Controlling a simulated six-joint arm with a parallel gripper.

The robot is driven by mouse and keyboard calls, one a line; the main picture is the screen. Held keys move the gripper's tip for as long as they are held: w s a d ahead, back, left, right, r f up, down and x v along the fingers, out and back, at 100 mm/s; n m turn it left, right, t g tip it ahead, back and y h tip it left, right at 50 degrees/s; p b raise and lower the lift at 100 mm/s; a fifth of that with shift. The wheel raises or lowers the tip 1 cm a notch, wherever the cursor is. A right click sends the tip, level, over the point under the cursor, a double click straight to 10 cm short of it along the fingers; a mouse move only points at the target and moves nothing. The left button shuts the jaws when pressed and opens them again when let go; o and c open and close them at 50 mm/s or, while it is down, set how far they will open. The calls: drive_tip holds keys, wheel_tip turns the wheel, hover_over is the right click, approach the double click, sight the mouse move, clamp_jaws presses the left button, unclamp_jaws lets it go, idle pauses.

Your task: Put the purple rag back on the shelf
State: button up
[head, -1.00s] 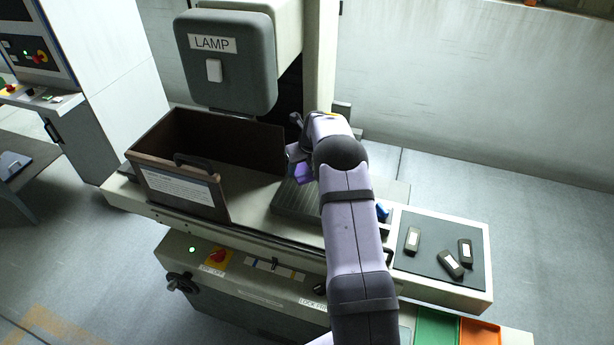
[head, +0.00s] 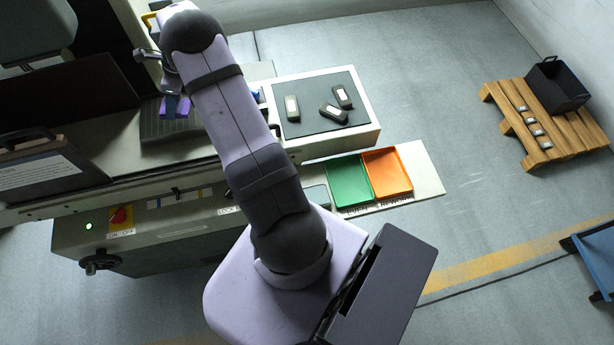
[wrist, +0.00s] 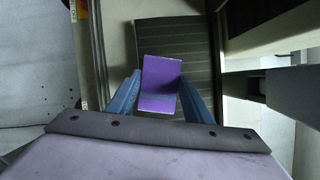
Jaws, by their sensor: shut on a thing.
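The purple rag (wrist: 160,84) is a folded rectangle between the two blue fingers of my gripper (wrist: 160,92) in the wrist view. My gripper is shut on it, over a dark ribbed plate (wrist: 196,35). In the head view the rag (head: 178,108) shows as a small purple patch at the gripper (head: 173,100), partly behind my arm. It is close to the ribbed plate (head: 160,128); I cannot tell whether they touch. I cannot make out the shelf for certain in either view.
At right are a dark mat (head: 318,122) with several small blocks, a green tray (head: 347,182) and an orange tray (head: 388,172). A pallet (head: 510,118) bears a black crate (head: 556,88).

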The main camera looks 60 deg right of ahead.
drive_tip(key=s+a+f+n+g+y+b, duration=0.1)
drive_tip(key=s+f+n+g+b, duration=0.2)
drive_tip(key=s+n, duration=0.6)
drive_tip(key=s+a+f+n+g+y+b, duration=0.15)
drive_tip(key=s+n+b, duration=0.35)
drive_tip(key=s, duration=0.5)
drive_tip(key=s+d+f+m+t+h+b, duration=0.1)
drive_tip(key=s+d+f+m+t, duration=0.1)
drive_tip(key=s+d+m, duration=0.6)
drive_tip(key=s+d+f+m+t+h+b, duration=0.1)
drive_tip(key=s+d+f+m+t+b, duration=0.3)
drive_tip(key=s, duration=0.8)
drive_tip(key=shift+d+f+n+g+p, duration=0.1)
drive_tip(key=shift+f+g+p, duration=0.45)
drive_tip(key=shift+f, duration=0.85)
drive_tip(key=shift+d+f+n+g+p, duration=0.1)
drive_tip(key=shift+f+g+p, duration=0.1)
drive_tip(key=shift+f+p, duration=1)
drive_tip(key=shift+d+f+n+g+p, duration=0.1)
drive_tip(key=shift+f+g+p, duration=0.3)
drive_tip(key=shift+f, duration=1.25)
drive_tip(key=shift+f, duration=0.1)
drive_tip(key=o, duration=0.6)
drive_tip(key=shift+o, duration=0.3)
